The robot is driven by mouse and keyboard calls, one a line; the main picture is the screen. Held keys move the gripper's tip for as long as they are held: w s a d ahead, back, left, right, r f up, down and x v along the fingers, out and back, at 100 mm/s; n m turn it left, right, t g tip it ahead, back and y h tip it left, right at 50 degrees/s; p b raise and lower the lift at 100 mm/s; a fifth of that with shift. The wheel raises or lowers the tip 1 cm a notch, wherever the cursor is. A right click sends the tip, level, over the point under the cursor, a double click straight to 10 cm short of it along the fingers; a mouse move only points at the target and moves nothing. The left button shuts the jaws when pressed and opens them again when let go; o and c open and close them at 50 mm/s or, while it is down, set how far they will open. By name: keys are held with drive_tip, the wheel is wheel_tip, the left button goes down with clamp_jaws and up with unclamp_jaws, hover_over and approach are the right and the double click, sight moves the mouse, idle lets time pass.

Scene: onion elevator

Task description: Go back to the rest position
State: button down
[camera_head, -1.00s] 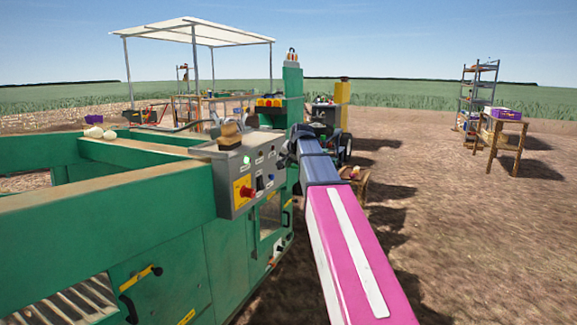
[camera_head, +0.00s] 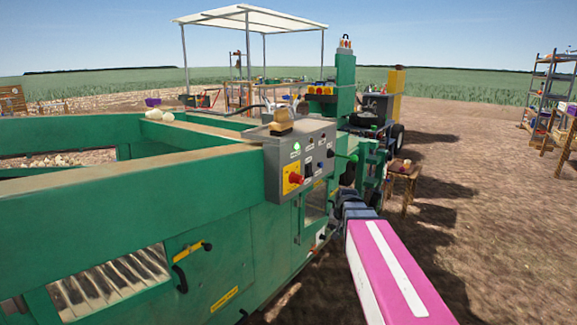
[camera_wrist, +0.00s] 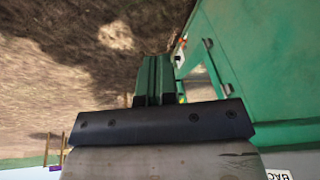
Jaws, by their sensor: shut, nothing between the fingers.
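My gripper (camera_wrist: 153,75) shows in the wrist view as two narrow fingers side by side beyond a dark mounting bar. It is shut and holds nothing. Bare ground and the green side of the machine lie beyond it. In the head view my pink arm reaches forward along the right of the green machine (camera_head: 225,235), and its dark far links end low beside it. The gripper itself is hidden there. The grey control box (camera_head: 299,160), with a red button on yellow, is on the machine's corner. I cannot tell the exact gap between arm and machine.
Pale onions (camera_head: 160,115) lie on the machine's far ledge. A small wooden stand (camera_head: 404,184) is beyond my arm. A wooden table (camera_head: 567,138) and a shelf rack (camera_head: 548,92) stand at the far right. The ground on the right is open.

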drive_tip(key=s+f+n+g, duration=0.2)
drive_tip(key=s+f, duration=1)
drive_tip(key=s, duration=0.2)
drive_tip(key=shift+s+a+g+h, duration=0.15)
drive_tip(key=shift+g+h, duration=0.25)
